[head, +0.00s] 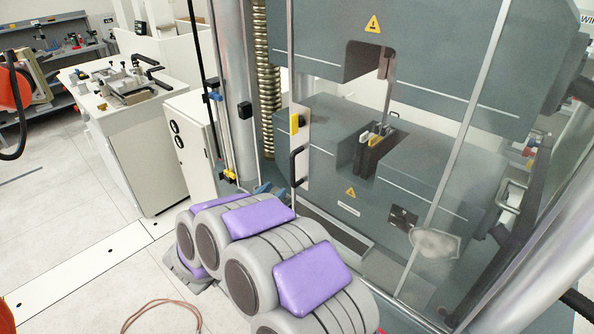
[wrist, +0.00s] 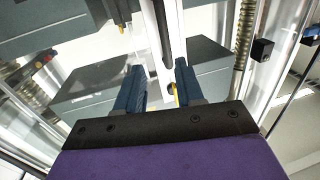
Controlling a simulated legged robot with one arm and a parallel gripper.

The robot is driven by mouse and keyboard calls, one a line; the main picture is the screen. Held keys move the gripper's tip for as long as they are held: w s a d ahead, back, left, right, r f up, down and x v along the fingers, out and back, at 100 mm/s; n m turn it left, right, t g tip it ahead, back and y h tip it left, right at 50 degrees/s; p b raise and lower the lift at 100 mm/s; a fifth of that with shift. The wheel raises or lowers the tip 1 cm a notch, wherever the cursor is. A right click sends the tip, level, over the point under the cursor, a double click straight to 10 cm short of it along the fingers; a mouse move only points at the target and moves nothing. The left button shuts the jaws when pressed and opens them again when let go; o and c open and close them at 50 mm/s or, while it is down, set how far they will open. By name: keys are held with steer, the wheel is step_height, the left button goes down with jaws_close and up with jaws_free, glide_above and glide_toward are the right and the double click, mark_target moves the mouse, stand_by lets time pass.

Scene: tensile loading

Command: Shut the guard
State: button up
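The guard (head: 445,150) is a clear panel with thin metal edges in front of the grey testing machine. Its left edge is a pale strip bearing a black upright handle (head: 295,165). In the wrist view, the handle (wrist: 161,35) runs down the pale strip, ending between and beyond my fingertips. My gripper (wrist: 158,72) is open, with two blue fingers apart and nothing visibly clamped. In the head view, my gripper (head: 271,189) shows only in part, just left of and below the handle, behind my grey and purple arm. I cannot tell whether the fingers touch the handle.
The grey testing machine (head: 450,75) has upper and lower blocks with a specimen area between. A metal column (head: 232,90) and a coiled spring-like cover (head: 265,65) stand left of the guard. A white cabinet (head: 190,140) and a bench (head: 135,150) stand further left. Floor (head: 70,230) at left is clear.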

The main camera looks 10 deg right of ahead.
mark_target(292, 171)
steer(key=b+x, duration=0.1)
steer(key=x, duration=1.1)
steer(key=shift+b, duration=0.4)
steer(key=shift+w, duration=0.2)
steer(key=shift+a, duration=0.85)
steer(key=shift+d, duration=0.55)
steer(key=c, duration=0.5)
jaws_close()
steer(key=shift+a, duration=0.1)
